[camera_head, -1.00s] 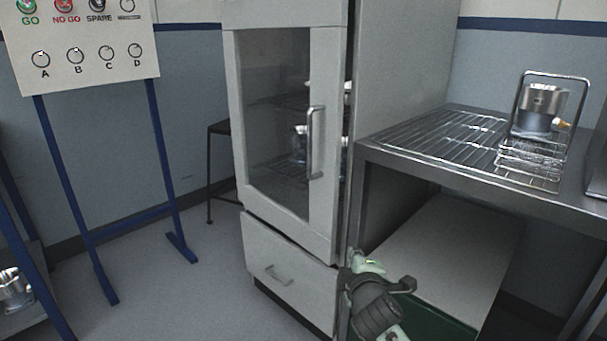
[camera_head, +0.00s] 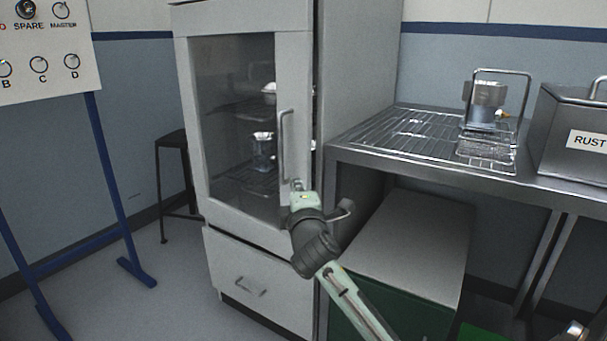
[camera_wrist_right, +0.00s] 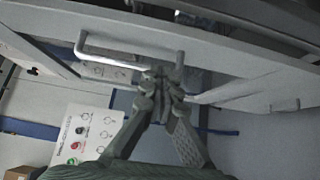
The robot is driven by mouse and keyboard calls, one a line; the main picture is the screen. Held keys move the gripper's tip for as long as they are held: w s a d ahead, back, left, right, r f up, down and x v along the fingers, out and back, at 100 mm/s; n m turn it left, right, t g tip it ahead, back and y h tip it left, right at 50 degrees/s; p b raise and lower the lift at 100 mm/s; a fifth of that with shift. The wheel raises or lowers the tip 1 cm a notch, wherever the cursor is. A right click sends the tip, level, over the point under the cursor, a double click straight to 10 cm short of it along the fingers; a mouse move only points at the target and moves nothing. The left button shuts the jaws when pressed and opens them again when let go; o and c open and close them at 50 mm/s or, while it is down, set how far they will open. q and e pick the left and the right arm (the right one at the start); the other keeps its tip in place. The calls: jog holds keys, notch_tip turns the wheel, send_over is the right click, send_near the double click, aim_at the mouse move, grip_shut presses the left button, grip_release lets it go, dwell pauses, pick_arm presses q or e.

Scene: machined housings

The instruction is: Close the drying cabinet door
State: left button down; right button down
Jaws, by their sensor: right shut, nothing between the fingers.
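The drying cabinet (camera_head: 365,60) is a tall pale unit. Its glazed door (camera_head: 297,75) stands slightly ajar, with a narrow dark gap along its right edge. The vertical metal handle (camera_head: 284,145) is on the door's right side; it also shows in the right wrist view (camera_wrist_right: 120,61). My right gripper (camera_head: 297,186) is shut and empty, in front of the door at the handle's lower end. In the right wrist view its closed fingertips (camera_wrist_right: 163,78) are close to one end of the handle; whether they touch is unclear. My left gripper is out of view.
A drawer (camera_head: 262,280) lies below the door. A metal bench (camera_head: 400,160) stands to the right with a wire carrier holding a metal housing (camera_head: 485,98) and a grey box (camera_head: 570,110). A dark stool (camera_head: 172,140) and a labelled panel (camera_head: 45,65) are left.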

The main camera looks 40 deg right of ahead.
jog(key=w+d, duration=0.4)
jog(key=shift+d, duration=0.1)
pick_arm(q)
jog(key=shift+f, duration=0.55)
pick_arm(e)
jog(key=shift+w+d, duration=0.25)
jog(key=shift+d, duration=0.35)
